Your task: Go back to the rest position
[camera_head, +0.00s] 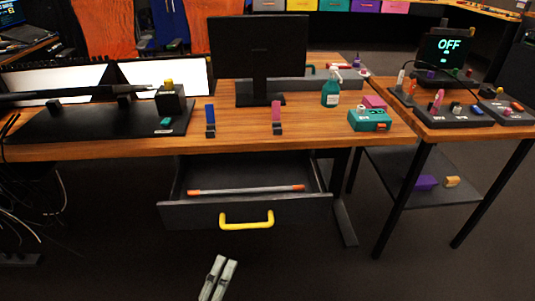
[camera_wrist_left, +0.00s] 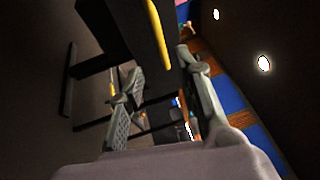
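My left gripper (camera_head: 225,262) is at the bottom of the head view, below and in front of the open drawer. Its two pale fingers point up toward the drawer with a gap between them. In the left wrist view its fingers (camera_wrist_left: 160,66) stand apart and hold nothing. The open drawer (camera_head: 200,214) hangs under the wooden desk, and its yellow handle (camera_head: 246,225) is apart from the fingers in the head view. The yellow handle also shows in the left wrist view (camera_wrist_left: 158,32). My right gripper is in neither view.
A rod with orange ends (camera_head: 246,189) lies in the drawer. The desk (camera_head: 330,137) carries a monitor (camera_head: 258,55), a green spray bottle (camera_head: 331,92) and a teal box (camera_head: 369,121). A side table at right holds a screen reading OFF (camera_head: 442,50). The floor before the drawer looks clear.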

